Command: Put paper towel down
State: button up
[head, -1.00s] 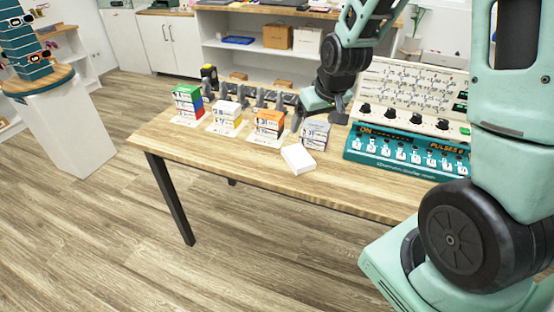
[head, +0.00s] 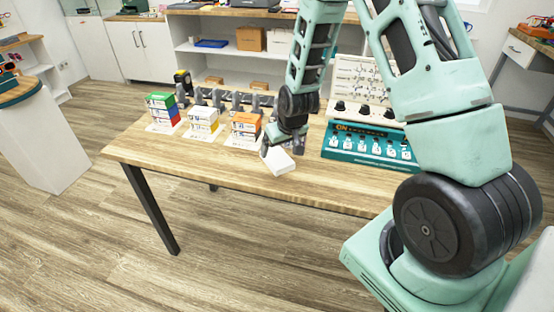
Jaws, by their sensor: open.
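A flat white block (head: 280,164), which may be the paper towel, lies on the wooden table (head: 225,170) near its front edge. No other thing in view looks like a paper towel. My gripper (head: 282,147) is open and points down, low over the table, at the far side of the white block. Its fingers overlap the block's far end in the picture. I cannot tell whether they touch it. The gripper hides most of a light box stack behind it.
A green-topped stack (head: 162,108), a white-and-yellow stack (head: 203,120) and an orange-topped stack (head: 245,124) stand left of the gripper. A teal switch panel (head: 370,146) stands to the right. The front left of the table is clear.

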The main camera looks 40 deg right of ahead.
aim_at(277, 156)
jog(key=shift+a+p+x, duration=0.2)
jog(key=shift+p+x, duration=0.1)
jog(key=shift+x, duration=2.05)
jog(key=shift+s+f, duration=0.1)
jog(key=shift+f, duration=0.1)
jog(key=c, duration=1.1)
jog(key=shift+r, duration=5.15)
